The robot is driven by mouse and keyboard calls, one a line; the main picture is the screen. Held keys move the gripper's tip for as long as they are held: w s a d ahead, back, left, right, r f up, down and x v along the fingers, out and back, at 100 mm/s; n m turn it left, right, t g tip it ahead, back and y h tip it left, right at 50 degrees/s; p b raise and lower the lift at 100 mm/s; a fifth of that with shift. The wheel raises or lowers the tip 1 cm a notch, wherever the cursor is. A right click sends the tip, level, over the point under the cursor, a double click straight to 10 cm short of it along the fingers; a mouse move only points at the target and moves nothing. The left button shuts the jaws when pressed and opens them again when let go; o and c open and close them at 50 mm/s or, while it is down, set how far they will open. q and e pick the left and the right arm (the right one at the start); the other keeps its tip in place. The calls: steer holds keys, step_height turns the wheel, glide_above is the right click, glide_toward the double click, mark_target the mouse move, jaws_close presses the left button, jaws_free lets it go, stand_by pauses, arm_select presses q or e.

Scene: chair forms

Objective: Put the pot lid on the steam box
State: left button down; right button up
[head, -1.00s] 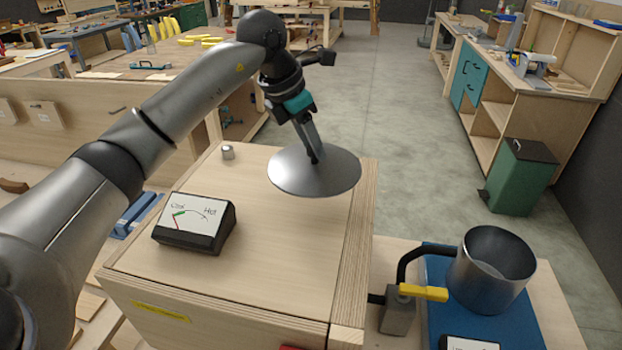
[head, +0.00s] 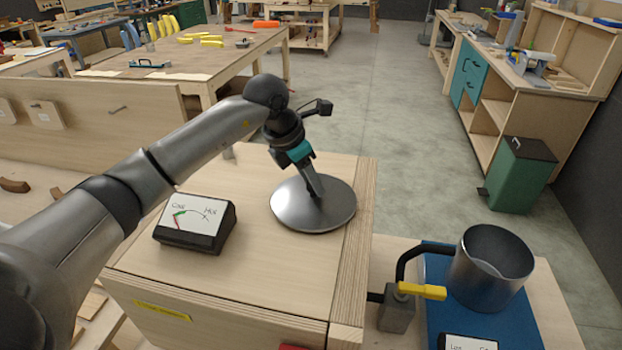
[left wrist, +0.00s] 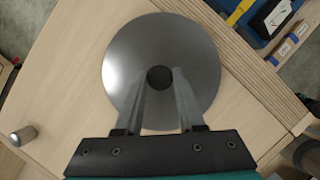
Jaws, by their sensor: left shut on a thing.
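The pot lid (head: 300,215) is a round grey metal disc with a dark knob. My left gripper (head: 317,192) is shut on that knob from above. The wrist view shows both fingers at the knob (left wrist: 160,78) in the middle of the lid (left wrist: 125,65). The lid is level over the right part of the steam box (head: 260,265), a light wooden box. I cannot tell whether the lid touches the box top or is just above it. The metal pot (head: 490,275) stands open to the right of the box. My right gripper is not in view.
A Cool–Hot gauge (head: 195,222) sits on the box top, left of the lid. A small metal cylinder (left wrist: 22,135) stands on the box. A yellow-handled valve (head: 422,291) and a blue base (head: 440,320) are by the pot. A green bin (head: 520,175) stands on the floor.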

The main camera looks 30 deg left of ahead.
arm_select(q)
steer(key=c, duration=0.5)
jaws_free()
steer(key=shift+f, duration=0.1)
steer(key=shift+r, duration=0.25)
steer(key=v, duration=1.2)
steer(key=shift+a+b, duration=0.1)
steer(key=shift+b, duration=0.25)
steer(key=shift+f, duration=0.1)
